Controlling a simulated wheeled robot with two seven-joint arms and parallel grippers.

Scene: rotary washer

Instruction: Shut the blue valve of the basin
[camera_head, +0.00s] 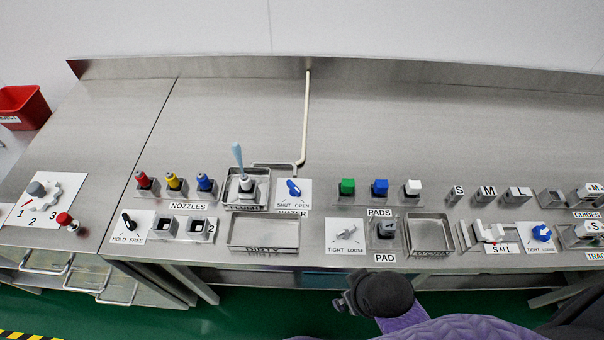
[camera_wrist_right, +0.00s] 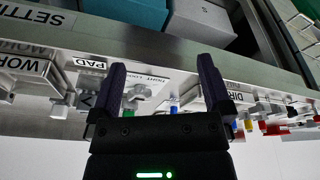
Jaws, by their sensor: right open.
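The blue valve (camera_head: 293,187) is a small blue handle on a white plate lettered SHUT, OPEN and WATER. It tilts up and to the left; which label it points to is too small to tell. The basin (camera_head: 232,204) is a metal tray just left of it, holding a white fitting with a light-blue brush-like handle (camera_head: 238,154). My right gripper (camera_head: 342,304) is at the front edge of the bench, below and right of the valve and apart from it. In the right wrist view its two fingers (camera_wrist_right: 162,68) are spread, with nothing between them. My left gripper is not in view.
A white pipe (camera_head: 305,120) runs from the back wall to the basin. The DIRTY tray (camera_head: 263,233) lies in front of the basin. Colored nozzles (camera_head: 174,185) stand left, and pad blocks (camera_head: 380,188) stand right. The TIGHT/LOOSE lever (camera_head: 346,233) is near my right gripper.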

